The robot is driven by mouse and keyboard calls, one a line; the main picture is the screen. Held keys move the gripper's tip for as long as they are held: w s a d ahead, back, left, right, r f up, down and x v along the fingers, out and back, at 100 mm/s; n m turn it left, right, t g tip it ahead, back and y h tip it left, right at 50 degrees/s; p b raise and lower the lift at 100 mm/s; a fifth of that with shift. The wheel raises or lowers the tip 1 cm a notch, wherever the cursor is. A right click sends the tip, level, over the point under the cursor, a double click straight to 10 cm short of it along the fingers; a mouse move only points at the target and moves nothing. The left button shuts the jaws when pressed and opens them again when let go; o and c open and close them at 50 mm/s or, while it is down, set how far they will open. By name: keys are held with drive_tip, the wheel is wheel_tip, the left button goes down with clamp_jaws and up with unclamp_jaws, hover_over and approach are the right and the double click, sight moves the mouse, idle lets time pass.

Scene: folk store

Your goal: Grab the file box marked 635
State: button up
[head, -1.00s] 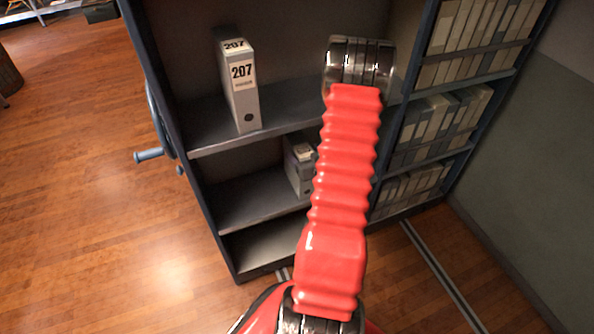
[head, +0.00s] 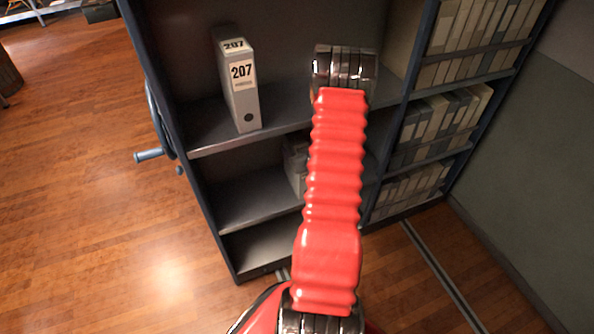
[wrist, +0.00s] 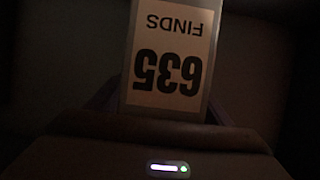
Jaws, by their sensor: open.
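The file box marked 635 (wrist: 168,55) fills the upper middle of the dark wrist view, its label upside down and also reading FINDS. My gripper (wrist: 160,100) is open, with dim finger edges at either side of the box's near end. I cannot tell whether they touch it. In the head view a grey box (head: 296,168) stands on the shelf below box 207, mostly hidden behind my red arm. Its label cannot be read there. My gripper is hidden in the head view.
A file box marked 207 (head: 240,85) stands upright on the shelf above. The blue shelf unit (head: 205,215) has a crank handle (head: 150,155) on its left side. Rows of files (head: 440,115) fill the right bay.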

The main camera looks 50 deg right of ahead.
clamp_jaws()
idle(1.0)
drive_tip(key=shift+r, duration=0.1)
